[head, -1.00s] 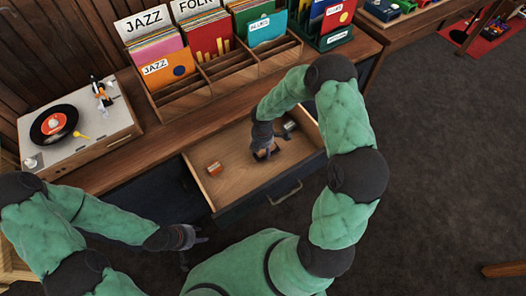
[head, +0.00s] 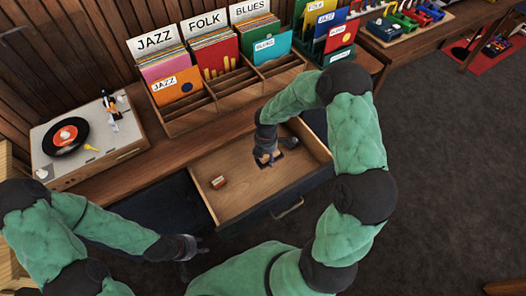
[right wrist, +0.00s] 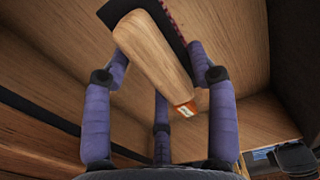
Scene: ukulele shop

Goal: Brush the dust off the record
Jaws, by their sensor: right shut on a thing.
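The record (head: 65,137), black with an orange-red label, lies on the turntable (head: 120,137) at the left of the counter. My right gripper (head: 268,158) is down in the open drawer (head: 235,200). In the right wrist view its fingers (right wrist: 160,85) are shut around a brush (right wrist: 152,58) with a pale wooden back and a dark strip along one edge. In the head view, the gripper largely hides the brush. My left gripper (head: 192,248) is empty, its fingers spread, in front of the counter left of the drawer.
A small red-and-white box (head: 218,182) lies in the drawer's left part. A dark object (head: 290,142) sits near its back right. A tonearm (head: 110,105) and a yellow item (head: 91,148) are by the record. Record bins (head: 215,105) stand behind the drawer.

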